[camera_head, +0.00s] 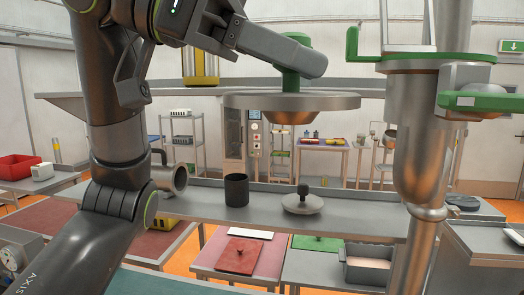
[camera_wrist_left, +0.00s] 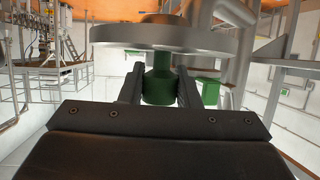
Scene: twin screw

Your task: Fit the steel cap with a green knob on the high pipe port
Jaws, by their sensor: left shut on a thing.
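My left gripper (camera_head: 300,62) is shut on the green knob (camera_head: 290,80) of the steel cap (camera_head: 290,102). It holds the cap in the air, about level, with the wide disc below the knob and a narrower plug under it. In the left wrist view the knob (camera_wrist_left: 158,86) sits between the two fingers, against the disc (camera_wrist_left: 170,39). A tall steel pipe (camera_head: 425,170) with green fittings (camera_head: 485,102) stands to the right of the cap, with a gap between. I cannot tell which opening is the high port. My right gripper is not in view.
Below is a grey shelf (camera_head: 350,222) with a black cup (camera_head: 236,190), a steel lid with a black knob (camera_head: 303,203) and a short open pipe (camera_head: 176,178). A red mat (camera_head: 238,256) and a grey bin (camera_head: 368,267) lie lower. Air between cap and shelf is clear.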

